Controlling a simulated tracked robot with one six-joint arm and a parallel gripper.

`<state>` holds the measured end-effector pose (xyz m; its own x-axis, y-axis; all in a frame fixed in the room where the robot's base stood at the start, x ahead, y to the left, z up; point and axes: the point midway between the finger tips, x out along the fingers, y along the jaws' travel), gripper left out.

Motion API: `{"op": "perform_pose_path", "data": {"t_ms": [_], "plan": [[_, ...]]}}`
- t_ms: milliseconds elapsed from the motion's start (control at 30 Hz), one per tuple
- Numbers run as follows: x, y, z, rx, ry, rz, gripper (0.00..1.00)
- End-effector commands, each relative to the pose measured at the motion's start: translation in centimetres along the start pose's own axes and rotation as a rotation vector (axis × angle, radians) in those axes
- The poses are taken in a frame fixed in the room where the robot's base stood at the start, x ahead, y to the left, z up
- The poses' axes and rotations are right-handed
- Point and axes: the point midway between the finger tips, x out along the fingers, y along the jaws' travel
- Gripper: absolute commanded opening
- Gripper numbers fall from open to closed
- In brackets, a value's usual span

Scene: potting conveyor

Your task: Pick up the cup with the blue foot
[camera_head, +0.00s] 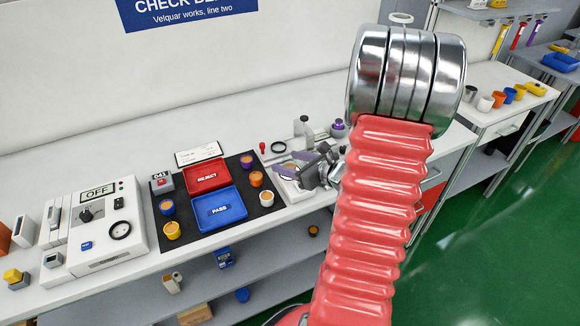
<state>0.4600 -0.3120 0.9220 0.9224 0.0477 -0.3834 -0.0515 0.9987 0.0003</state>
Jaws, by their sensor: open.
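Several small cups with brownish-orange contents stand on the dark mat (233,226). On its left are a blue cup (167,208) and a yellow cup (172,231). On its right are a purple cup (246,161), an orange cup (256,179) and a white cup (267,198). The feet are too small to tell which one is blue. My gripper (281,168) is open, with purplish fingers, over the pale device right of the mat. Something round and tan (291,170) shows by the fingers, partly hidden; I cannot tell whether it is between them.
A red REJECT tray (207,186) and a blue PASS tray (236,207) lie on the mat. A control box (98,257) stands left. A small metal stand (302,127) and a purple-topped item (338,128) are behind my gripper. My red arm hides the bench at right.

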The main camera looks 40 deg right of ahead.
Motion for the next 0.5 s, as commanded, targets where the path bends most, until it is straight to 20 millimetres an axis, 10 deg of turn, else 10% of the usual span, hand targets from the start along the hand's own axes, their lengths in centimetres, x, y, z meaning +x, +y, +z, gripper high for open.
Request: {"op": "perform_pose_path", "data": {"t_ms": [500], "plan": [[0.08, 0.01, 0.01, 0.000, 0.000, 0.000, 0.55]]}}
